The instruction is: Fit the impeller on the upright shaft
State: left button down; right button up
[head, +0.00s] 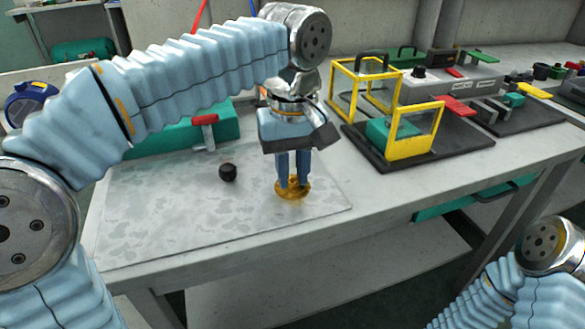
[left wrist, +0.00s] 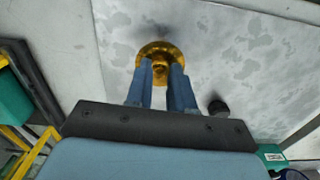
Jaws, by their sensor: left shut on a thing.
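The brass-coloured impeller (head: 292,189) is a round disc over the pale mottled mat on the bench. My left gripper (head: 293,180) points down with its blue fingers shut on the impeller's middle. In the left wrist view the impeller (left wrist: 160,50) shows between and beyond the two fingertips. I cannot tell whether its underside touches the mat or hangs just above it. I cannot make out an upright shaft in either view. My right gripper is out of view; only part of my right arm shows at the lower right.
A small black knob-like part (head: 228,172) lies on the mat (head: 150,215), left of the impeller. A green block (head: 170,142) with a red handle stands behind. A yellow-framed fixture (head: 410,140) on a dark base stands to the right. The mat's front is clear.

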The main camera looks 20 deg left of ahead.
pick_arm(q)
jog(key=shift+r+p, duration=1.4)
jog(key=shift+r, duration=0.05)
jog(key=shift+r+p, duration=0.6)
jog(key=shift+r, duration=0.5)
